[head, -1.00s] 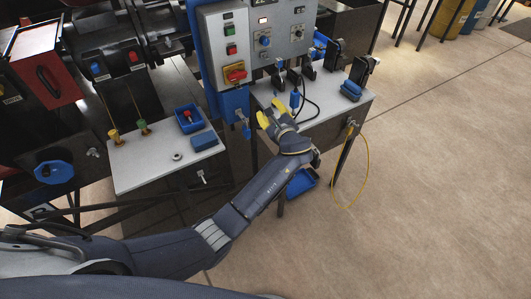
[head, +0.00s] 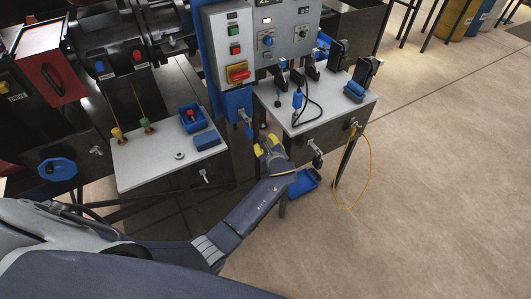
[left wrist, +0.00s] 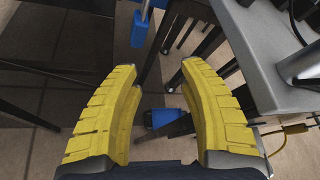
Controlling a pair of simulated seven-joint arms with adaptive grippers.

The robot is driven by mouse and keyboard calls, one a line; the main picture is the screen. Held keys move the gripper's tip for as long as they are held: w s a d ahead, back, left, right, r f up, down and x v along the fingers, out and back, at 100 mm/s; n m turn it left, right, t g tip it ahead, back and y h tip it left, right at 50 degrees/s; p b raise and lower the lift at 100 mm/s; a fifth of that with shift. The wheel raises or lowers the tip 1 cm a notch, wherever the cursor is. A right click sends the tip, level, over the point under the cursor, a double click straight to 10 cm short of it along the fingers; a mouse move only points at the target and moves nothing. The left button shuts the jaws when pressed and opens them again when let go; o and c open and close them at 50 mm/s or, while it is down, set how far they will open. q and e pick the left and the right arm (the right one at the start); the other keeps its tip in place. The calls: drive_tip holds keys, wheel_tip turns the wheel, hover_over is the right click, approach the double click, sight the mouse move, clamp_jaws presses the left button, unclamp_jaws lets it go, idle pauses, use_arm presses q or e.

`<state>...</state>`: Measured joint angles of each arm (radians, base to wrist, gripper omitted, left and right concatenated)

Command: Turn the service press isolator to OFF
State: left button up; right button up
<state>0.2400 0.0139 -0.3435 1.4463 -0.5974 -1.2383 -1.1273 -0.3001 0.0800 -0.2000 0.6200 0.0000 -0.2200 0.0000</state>
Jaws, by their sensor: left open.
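The isolator is a red rotary handle on a yellow plate (head: 237,73), low on the grey control box (head: 228,40) in the head view. Its handle looks roughly level; its markings are too small to read. My left gripper (head: 267,142) is below and to the right of it, apart from it, by the left front edge of the small bench. Its yellow fingers stand apart and empty in the left wrist view (left wrist: 160,90). The isolator does not show in the left wrist view. My right gripper is in neither view.
The small bench (head: 330,112) with clamps and a cable stands right of my left gripper. A blue bin (head: 304,183) is below. A blue hanging piece (head: 246,118) is under the box. A white table (head: 150,165) with small parts is to the left.

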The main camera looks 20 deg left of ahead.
use_arm(q)
drive_tip(key=shift+g, duration=0.4)
drive_tip(key=shift+s+a+f, duration=0.25)
drive_tip(key=shift+s+f, duration=0.1)
drive_tip(key=shift+f, duration=0.25)
drive_tip(key=shift+s+a+f, duration=0.25)
drive_tip(key=shift+s+f, duration=0.1)
drive_tip(key=shift+f, duration=0.2)
drive_tip(key=shift+s+a+f, duration=0.25)
drive_tip(key=shift+s+f, duration=0.1)
drive_tip(key=shift+f, duration=0.25)
drive_tip(key=s+a+f+n+g+h, duration=0.1)
drive_tip(key=s+f+g, duration=0.2)
drive_tip(key=s+f, duration=1.2)
drive_tip(key=s+a+f+g+h, duration=0.1)
drive_tip(key=s+a+f+g, duration=0.15)
drive_tip(key=s+f, duration=1.2)
drive_tip(key=s+d+f+n+g+h, duration=0.1)
drive_tip(key=s+f+n, duration=0.4)
drive_tip(key=s, duration=0.5)
drive_tip(key=s+d+f+n+g+h, duration=0.1)
drive_tip(key=s+f+n, duration=0.4)
drive_tip(key=s, duration=0.6)
drive_tip(key=s+d+f+n+g+h, duration=0.1)
drive_tip(key=s+f+n+h, duration=0.2)
drive_tip(key=s+f+n, duration=0.2)
drive_tip(key=shift+s+d+f+n+h, duration=0.2)
drive_tip(key=shift+s+n+h, duration=0.1)
drive_tip(key=shift+s+n, duration=2)
